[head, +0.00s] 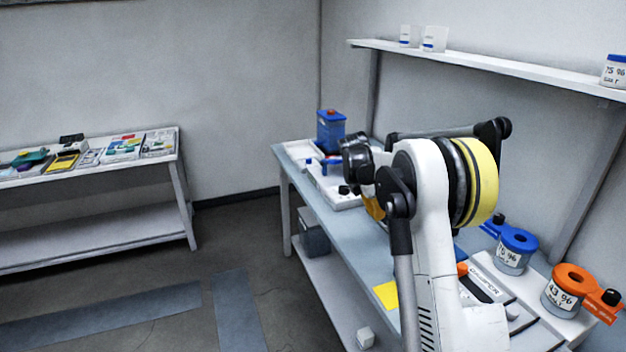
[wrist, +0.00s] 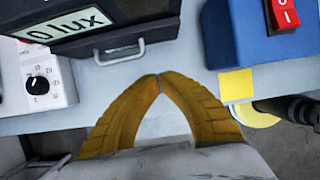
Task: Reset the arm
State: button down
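My gripper (wrist: 160,78) shows in the wrist view as two ridged orange-yellow fingers. Their tips meet, with nothing held between them. It hangs over the front edge of the bench, close to the handle (wrist: 120,50) of a dark box marked "0 lux" (wrist: 95,25). In the head view my white arm stands in front of the bench (head: 305,165), and my gripper is mostly hidden behind it, with only a bit of yellow showing.
A blue device with a red switch (wrist: 285,14) and a yellow note (wrist: 236,85) lie right of the fingers. A blue container (head: 331,130) stands at the bench's far end. Blue (head: 514,250) and orange (head: 568,288) ringed jars stand at right. A wall shelf (head: 480,62) runs above. Floor at left is open.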

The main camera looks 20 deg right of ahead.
jog(key=shift+a+r, duration=0.1)
jog(key=s+a+r+m+t+y, duration=0.2)
jog(key=s+a+r+m+t, duration=0.2)
jog(key=s+a+r+m, duration=0.7)
jog(key=s+a+f+m+t+y, duration=0.1)
jog(key=s+a+m, duration=0.2)
jog(key=s+a, duration=0.4)
jog(key=s+a+f+m+t+y, duration=0.1)
jog(key=s+a+m, duration=0.3)
jog(key=s+a, duration=0.4)
jog(key=s, duration=0.7)
jog(key=shift+s+a+f+t, duration=0.2)
jog(key=shift+a+t, duration=0.1)
jog(key=shift+t, duration=0.1)
